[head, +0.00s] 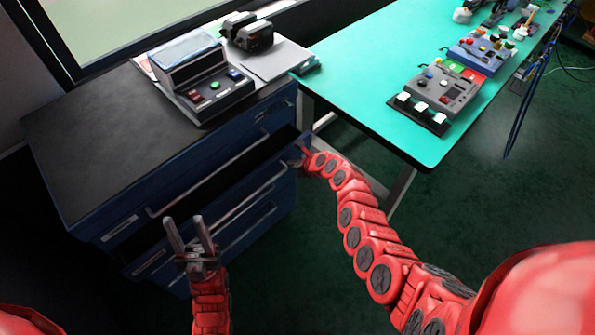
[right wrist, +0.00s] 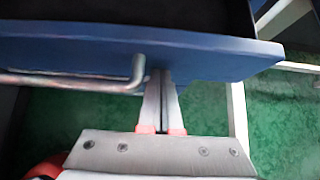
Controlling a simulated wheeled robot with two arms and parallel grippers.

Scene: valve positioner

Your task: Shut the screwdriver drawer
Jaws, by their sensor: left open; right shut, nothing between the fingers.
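The blue drawer (head: 238,187) stands partly open in the blue cabinet (head: 75,190), with a dark gap above its front. In the right wrist view its blue front (right wrist: 205,58) and metal handle (right wrist: 85,82) show, with a dark interior behind. My right gripper (head: 302,153) is shut and empty at the drawer's right end. In the right wrist view its fingertips (right wrist: 160,78) are at the front panel beside the handle's end; I cannot tell if they touch. My left gripper (head: 186,219) is open and empty in front of the cabinet. No screwdriver is visible.
A grey control device (head: 205,80) and a black device (head: 247,32) stand on the cabinet top. A green table (head: 360,60) with control boxes (head: 440,92) is at the right. Its leg (head: 398,190) stands near my right arm. Green floor lies open in front.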

